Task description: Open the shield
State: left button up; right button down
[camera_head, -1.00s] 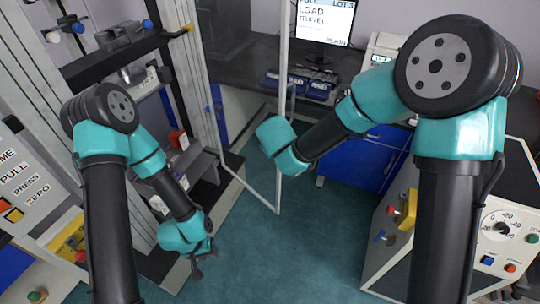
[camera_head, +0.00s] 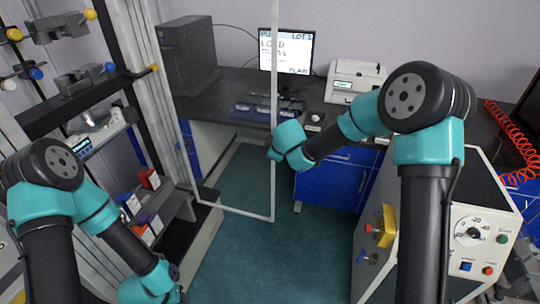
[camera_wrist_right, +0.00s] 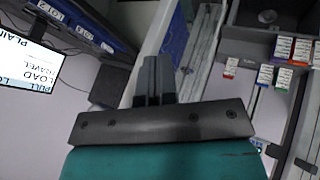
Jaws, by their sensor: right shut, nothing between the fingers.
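The shield (camera_head: 240,213) is a clear panel in a thin pale frame at the left machine's front. It stands out from the machine's upright, swung open, with its free edge in front of the monitor. My right wrist is close to that free edge in the head view; its fingers are hidden there. In the right wrist view my right gripper (camera_wrist_right: 154,72) is shut and empty. I cannot tell whether it touches the frame. My left gripper (camera_head: 178,284) is at the bottom edge of the head view, left of the shield, its fingers mostly cut off.
Small labelled boxes (camera_head: 150,180) sit on the machine's shelf. A control panel (camera_head: 480,235) stands at right. Floor between is clear.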

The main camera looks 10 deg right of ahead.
jog(key=shift+r, duration=0.15)
jog(key=v, duration=0.9)
jog(key=shift+s+r, duration=0.25)
jog(key=shift+s, duration=0.05)
jog(key=shift+d, duration=0.15)
jog(key=s+d+f+m+g+y, duration=0.15)
jog(key=s+f, duration=0.25)
jog(key=f, duration=0.4)
jog(key=s+f+m+g+y, duration=0.1)
jog(key=s+f+m+g, duration=0.1)
jog(key=s+f, duration=0.35)
jog(key=s+f+m+g+y, duration=0.1)
jog(key=s+f+m+g, duration=0.15)
jog(key=f, duration=0.75)
jog(key=s+d+f+m, duration=0.2)
jog(key=s+f+m, duration=0.1)
jog(key=s+f, duration=0.3)
jog(key=s+d+f+m+h, duration=0.1)
jog(key=s+f+m, duration=0.3)
jog(key=s, duration=0.7)
notch_tip(320, 180, down, 2)
jog(key=shift+d+f, duration=0.1)
jog(key=shift+d, duration=0.55)
